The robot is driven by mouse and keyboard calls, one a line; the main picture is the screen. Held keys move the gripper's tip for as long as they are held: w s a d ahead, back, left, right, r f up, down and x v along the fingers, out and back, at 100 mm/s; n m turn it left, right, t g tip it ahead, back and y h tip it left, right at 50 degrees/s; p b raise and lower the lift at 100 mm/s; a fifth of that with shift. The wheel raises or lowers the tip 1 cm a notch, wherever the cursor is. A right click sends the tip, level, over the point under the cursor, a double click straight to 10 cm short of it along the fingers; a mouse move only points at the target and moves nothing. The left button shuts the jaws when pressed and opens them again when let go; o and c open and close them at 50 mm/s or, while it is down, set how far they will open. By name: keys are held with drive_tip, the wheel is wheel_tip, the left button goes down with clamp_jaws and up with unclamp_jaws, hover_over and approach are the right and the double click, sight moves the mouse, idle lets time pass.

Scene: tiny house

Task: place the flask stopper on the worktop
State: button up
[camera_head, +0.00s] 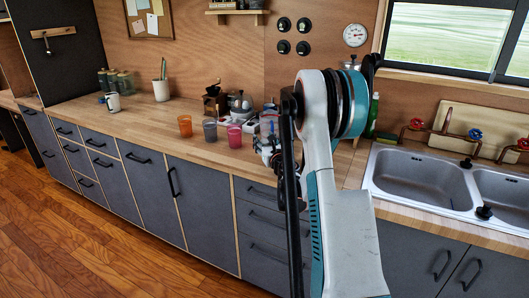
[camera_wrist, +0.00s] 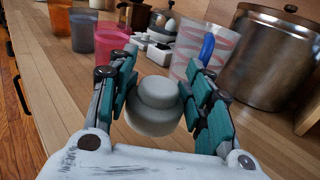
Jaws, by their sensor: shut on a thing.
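The flask stopper (camera_wrist: 155,105) is a rounded, pale grey piece with a narrower top, in the middle of the wrist view. My gripper (camera_wrist: 158,88) is shut on it, with a teal-padded finger on each side. The wooden worktop (camera_wrist: 55,105) lies beneath and beyond it; I cannot tell how large any gap is. In the head view the worktop (camera_head: 137,125) runs along the wall, and my arm hides most of the gripper and the stopper.
Orange (camera_head: 185,126), grey (camera_head: 210,131) and pink (camera_head: 234,136) cups stand left of my gripper. A striped clear cup (camera_wrist: 207,50) and a metal pot (camera_wrist: 270,55) stand close beyond it. The sink (camera_head: 422,177) is at the right. The worktop's left stretch has clear room.

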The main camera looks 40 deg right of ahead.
drive_tip(key=shift+f+b, duration=0.6)
drive_tip(key=shift+f, duration=1.2)
drive_tip(key=shift+f, duration=0.1)
drive_tip(key=o, duration=1.3)
drive_tip(key=p+v, duration=0.1)
drive_tip(key=v, duration=0.9)
drive_tip(key=shift+s+a+f, duration=0.1)
drive_tip(key=shift+s, duration=0.15)
drive_tip(key=shift+s+a+b, duration=0.3)
drive_tip(key=shift+s+b, duration=0.05)
drive_tip(key=shift+s, duration=0.3)
